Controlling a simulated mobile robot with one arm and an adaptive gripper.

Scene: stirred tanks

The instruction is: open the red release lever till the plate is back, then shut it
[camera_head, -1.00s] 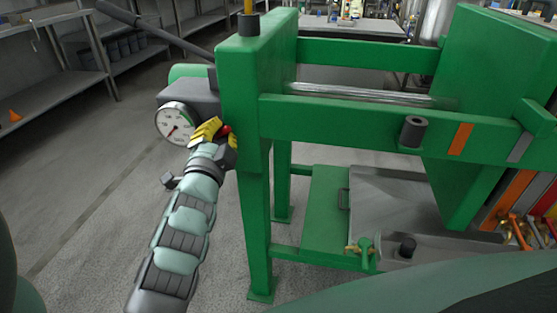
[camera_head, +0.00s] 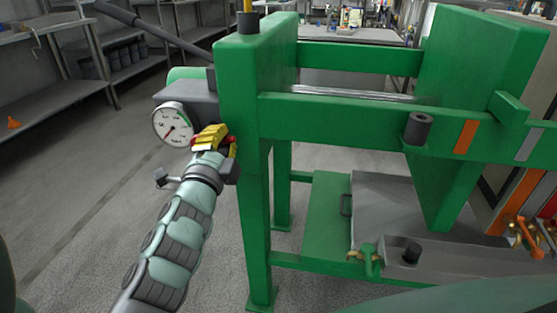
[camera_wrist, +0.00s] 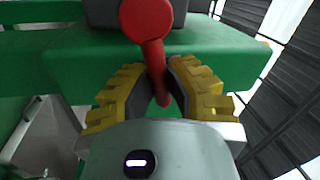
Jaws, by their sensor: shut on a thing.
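The red release lever (camera_wrist: 147,20) has a round red end and a thin red shaft in the wrist view. My gripper (camera_wrist: 163,75), with yellow ribbed fingers, is shut on that shaft. In the head view my gripper (camera_head: 212,137) is at the left end post of the green press, just right of the gauge. Only bits of the red lever (camera_head: 232,146) show there, beside the yellow fingers. The big green plate (camera_head: 485,70) stands upright towards the right of the rails, with a length of silver rod (camera_head: 355,92) between it and the end post.
A round white gauge (camera_head: 172,124) is mounted left of the post. An orange mark (camera_head: 466,136) and a grey mark (camera_head: 529,144) are on the front rail. A grey tray (camera_head: 390,205) lies under the rails. Open floor is at the left.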

